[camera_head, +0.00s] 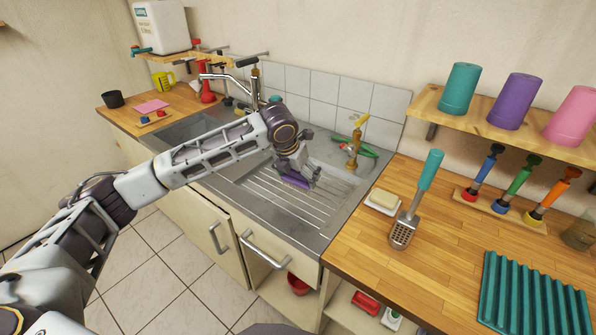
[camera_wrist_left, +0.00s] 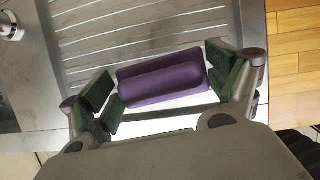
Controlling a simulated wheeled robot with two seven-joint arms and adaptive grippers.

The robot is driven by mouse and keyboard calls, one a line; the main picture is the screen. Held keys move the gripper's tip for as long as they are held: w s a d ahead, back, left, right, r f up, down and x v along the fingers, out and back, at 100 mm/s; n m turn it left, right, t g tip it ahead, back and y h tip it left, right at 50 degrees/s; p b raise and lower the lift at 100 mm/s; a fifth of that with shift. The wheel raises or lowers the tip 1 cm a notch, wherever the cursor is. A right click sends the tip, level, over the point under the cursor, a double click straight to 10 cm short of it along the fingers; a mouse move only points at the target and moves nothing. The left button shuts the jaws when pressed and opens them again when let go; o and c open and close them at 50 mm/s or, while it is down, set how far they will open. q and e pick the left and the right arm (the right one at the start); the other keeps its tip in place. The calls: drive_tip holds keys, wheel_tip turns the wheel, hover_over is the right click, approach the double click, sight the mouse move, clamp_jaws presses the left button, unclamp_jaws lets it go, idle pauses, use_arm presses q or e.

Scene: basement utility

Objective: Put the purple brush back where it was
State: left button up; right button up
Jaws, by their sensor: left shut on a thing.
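The purple brush (camera_wrist_left: 165,75) shows large in the left wrist view, lying lengthwise between the two green-padded fingers of my left gripper (camera_wrist_left: 163,83). In the head view my left gripper (camera_head: 297,172) is over the ribbed drainboard, with the purple brush (camera_head: 295,181) under its fingers. The gripper is shut on the brush, one finger at each end. The brush is at or just above the ribbed metal; I cannot tell whether it touches. The brush's underside is hidden. My right gripper is not in view.
The steel drainboard (camera_head: 272,203) has a brass tap (camera_head: 354,150) and a green-handled tool behind it. A shelf (camera_head: 490,122) with cups hangs above.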

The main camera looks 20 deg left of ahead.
sight(296, 179)
use_arm(q)
wheel_tip(296, 179, down, 4)
drive_tip(key=shift+r+p, duration=0.1)
drive_tip(key=shift+p, duration=0.35)
drive_tip(key=shift+f+p, duration=0.3)
drive_tip(key=shift+f, duration=0.9)
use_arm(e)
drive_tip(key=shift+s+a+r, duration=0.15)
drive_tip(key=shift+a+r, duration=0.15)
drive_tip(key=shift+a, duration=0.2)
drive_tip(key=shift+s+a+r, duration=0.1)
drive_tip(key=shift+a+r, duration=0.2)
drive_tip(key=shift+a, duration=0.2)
use_arm(q)
drive_tip(key=shift+f, duration=0.1)
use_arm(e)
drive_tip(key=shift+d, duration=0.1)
use_arm(q)
drive_tip(key=o, duration=0.8)
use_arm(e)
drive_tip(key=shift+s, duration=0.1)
